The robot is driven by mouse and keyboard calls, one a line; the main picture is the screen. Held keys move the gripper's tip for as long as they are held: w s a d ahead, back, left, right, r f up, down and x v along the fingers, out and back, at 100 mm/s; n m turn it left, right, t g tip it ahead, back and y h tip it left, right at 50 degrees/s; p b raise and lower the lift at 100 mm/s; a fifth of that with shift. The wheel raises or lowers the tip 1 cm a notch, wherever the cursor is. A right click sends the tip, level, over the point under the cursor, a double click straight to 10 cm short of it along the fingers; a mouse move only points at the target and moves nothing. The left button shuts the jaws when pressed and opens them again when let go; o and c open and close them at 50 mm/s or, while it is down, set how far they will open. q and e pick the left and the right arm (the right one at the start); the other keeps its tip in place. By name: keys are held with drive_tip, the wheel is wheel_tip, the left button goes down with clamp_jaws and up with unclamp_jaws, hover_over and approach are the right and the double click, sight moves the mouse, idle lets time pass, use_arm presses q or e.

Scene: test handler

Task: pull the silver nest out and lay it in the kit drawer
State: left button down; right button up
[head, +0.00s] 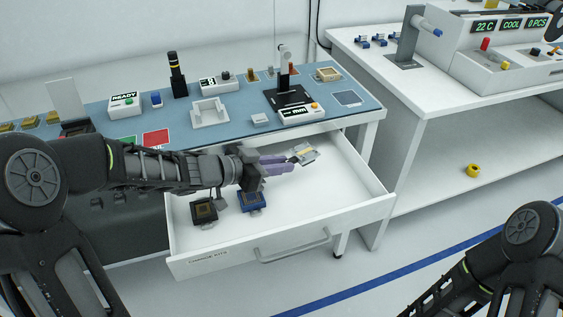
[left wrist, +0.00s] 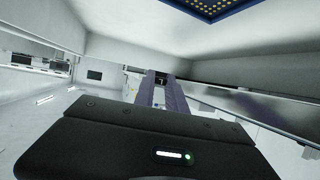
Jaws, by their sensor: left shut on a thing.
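My left gripper (head: 288,161) is shut on the silver nest (head: 307,154), a small silver plate with a pale yellow middle. It holds the nest, which looks tilted, over the back part of the open kit drawer (head: 330,205). In the left wrist view the purple fingers of my left gripper (left wrist: 160,82) point away from the camera, and the nest between their tips is too small to make out. A blue nest (head: 251,201) and a dark brown nest (head: 204,211) lie in the left part of the drawer. My right gripper is out of view.
The drawer's right half is bare. Above it, the blue-topped bench (head: 225,132) carries a white bracket (head: 209,112), a black stand (head: 290,97) and small boxes. A second white bench (head: 440,95) stands right, with a yellow ring (head: 473,170) on its lower shelf.

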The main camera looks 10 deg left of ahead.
sight(280, 190)
use_arm(q)
drive_tip(key=shift+a, duration=0.1)
drive_tip(key=shift+f+b, duration=1.7)
drive_tip(key=shift+f, duration=1.3)
drive_tip(key=c, duration=1.3)
unclamp_jaws()
drive_tip(key=shift+p+v, duration=1.05)
drive_tip(key=shift+v, duration=2.85)
